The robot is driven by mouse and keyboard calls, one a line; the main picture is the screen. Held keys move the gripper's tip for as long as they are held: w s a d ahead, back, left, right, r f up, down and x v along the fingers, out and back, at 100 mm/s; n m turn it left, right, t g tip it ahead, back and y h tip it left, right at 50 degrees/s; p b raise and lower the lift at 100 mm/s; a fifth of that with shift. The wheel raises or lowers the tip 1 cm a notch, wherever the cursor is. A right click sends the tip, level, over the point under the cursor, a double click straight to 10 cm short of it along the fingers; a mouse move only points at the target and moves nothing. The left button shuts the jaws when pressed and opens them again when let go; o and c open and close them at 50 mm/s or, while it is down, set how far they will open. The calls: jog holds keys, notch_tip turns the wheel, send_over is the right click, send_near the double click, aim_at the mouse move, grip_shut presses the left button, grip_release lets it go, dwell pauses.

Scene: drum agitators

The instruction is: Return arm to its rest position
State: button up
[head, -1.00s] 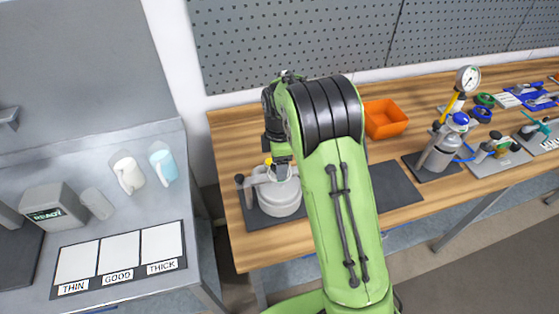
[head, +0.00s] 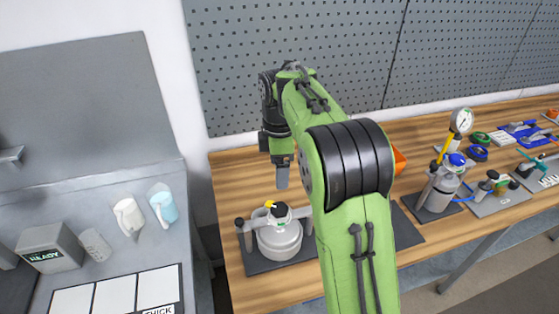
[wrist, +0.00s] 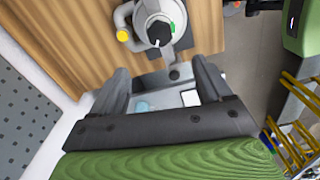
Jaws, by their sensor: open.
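My gripper (head: 281,176) hangs above the wooden bench, up and behind the drum agitator. Its fingers point down. In the wrist view my gripper (wrist: 165,85) shows two fingers spread apart with nothing between them. The drum agitator (head: 279,238) stands on a dark mat at the bench's left end, with a grey pot, a black knob on top and a yellow part. It also shows in the wrist view (wrist: 158,30), beyond the fingers and apart from them. My green arm covers part of the bench to the right.
An orange bin (head: 399,160) is partly hidden behind my arm. A gas cylinder (head: 440,187) with a gauge stands to the right, with several tools beyond. A pegboard (head: 300,40) rises behind the bench.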

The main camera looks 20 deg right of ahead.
jog(key=shift+r, duration=0.7)
jog(key=s+r+m+t+b, duration=0.1)
jog(key=s+r+m, duration=0.1)
jog(key=s+m, duration=0.35)
jog(key=s+r+m+t+b, duration=0.1)
jog(key=s+r+m+t, duration=0.15)
jog(key=s, duration=0.55)
jog(key=s+f+m+t, duration=0.1)
jog(key=s+f+m, duration=0.1)
jog(key=s+m, duration=0.2)
jog(key=s+f+m+t+b, duration=0.1)
jog(key=s+f+m, duration=0.2)
jog(key=s, duration=0.7)
jog(key=shift+f+m, duration=0.3)
jog(key=shift+m, duration=0.4)
jog(key=shift+a, duration=0.1)
